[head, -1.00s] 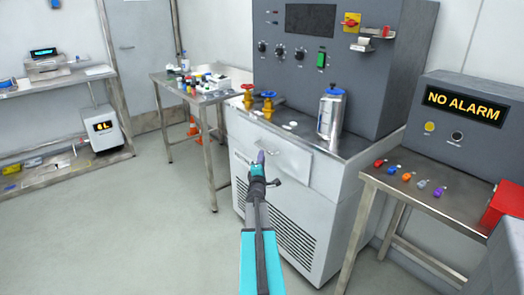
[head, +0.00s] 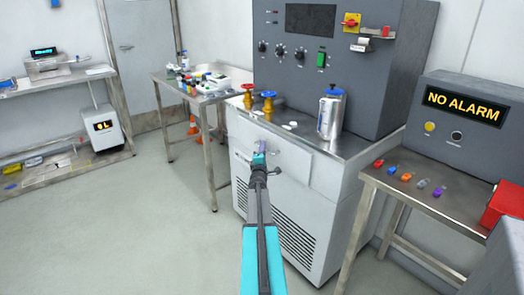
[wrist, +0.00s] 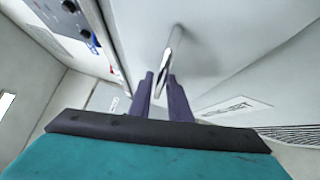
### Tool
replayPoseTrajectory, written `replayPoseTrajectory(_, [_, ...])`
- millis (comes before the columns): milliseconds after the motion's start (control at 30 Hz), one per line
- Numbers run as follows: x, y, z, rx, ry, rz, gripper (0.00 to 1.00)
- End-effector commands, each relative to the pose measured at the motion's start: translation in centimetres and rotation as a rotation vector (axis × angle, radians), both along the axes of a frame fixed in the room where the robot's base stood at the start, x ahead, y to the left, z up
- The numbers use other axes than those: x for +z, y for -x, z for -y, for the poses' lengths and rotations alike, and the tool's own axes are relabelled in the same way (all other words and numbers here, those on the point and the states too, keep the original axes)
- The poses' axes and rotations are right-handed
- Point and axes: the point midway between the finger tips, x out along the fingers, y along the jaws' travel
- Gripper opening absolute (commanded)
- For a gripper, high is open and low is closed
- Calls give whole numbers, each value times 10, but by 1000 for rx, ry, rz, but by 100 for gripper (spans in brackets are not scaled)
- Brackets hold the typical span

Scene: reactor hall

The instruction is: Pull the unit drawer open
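The unit drawer (head: 292,162) is a pale panel in the upper front of the white cabinet under the grey control unit. In the head view its front looks flush or nearly so with the cabinet. Its metal bar handle (wrist: 171,50) shows in the wrist view, running down between the two purple fingers. My gripper (wrist: 161,78) is at the handle, with one finger on each side of it. The gap between the fingers is narrow, and I cannot tell whether they press on the bar. In the head view my gripper (head: 260,150) hides most of the handle.
A steel table (head: 371,178) with small coloured items stands at right, another cluttered table (head: 211,98) at left.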

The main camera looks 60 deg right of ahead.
Motion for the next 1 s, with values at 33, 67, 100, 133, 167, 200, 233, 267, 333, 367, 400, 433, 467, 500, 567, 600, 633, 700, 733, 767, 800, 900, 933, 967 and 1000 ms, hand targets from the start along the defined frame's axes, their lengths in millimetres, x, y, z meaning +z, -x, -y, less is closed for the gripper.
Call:
replayPoseTrajectory(33, [0,0,0,0,0,0,17])
replayPoseTrajectory(67, [0,0,0,0,0,0,17])
replayPoseTrajectory(100, [0,0,0,0,0,0,17])
replayPoseTrajectory(133, [0,0,0,0,0,0,17])
replayPoseTrajectory(167, [0,0,0,0,0,0,17])
replayPoseTrajectory(200, [0,0,0,0,0,0,17])
replayPoseTrajectory(233, [0,0,0,0,0,0,17])
replayPoseTrajectory(267, [0,0,0,0,0,0,12])
replayPoseTrajectory(333, [0,0,0,0,0,0,0])
replayPoseTrajectory(367, [0,0,0,0,0,0,0])
replayPoseTrajectory(400, [0,0,0,0,0,0,0])
replayPoseTrajectory(433, [0,0,0,0,0,0,0])
replayPoseTrajectory(467, [0,0,0,0,0,0,0])
replayPoseTrajectory(500, [0,0,0,0,0,0,0])
replayPoseTrajectory(567, [0,-1,-8,2,-1,1,0])
replayPoseTrajectory(600, [0,-1,-5,1,-1,1,0])
replayPoseTrajectory(633, [0,-1,-4,1,-1,1,0])
replayPoseTrajectory(700, [0,-1,-3,1,-1,1,0])
replayPoseTrajectory(733, [0,-1,-3,0,0,0,0])
replayPoseTrajectory(767, [1,0,-3,-1,0,0,0])
replayPoseTrajectory(800, [1,1,-4,-3,-1,1,0])
replayPoseTrajectory(900, [1,5,-5,-9,-2,2,0])
replayPoseTrajectory(933, [2,6,-5,-12,-1,1,0])
replayPoseTrajectory(967, [2,8,-6,-15,0,1,0])
replayPoseTrajectory(1000, [3,11,-7,-20,-1,1,0])
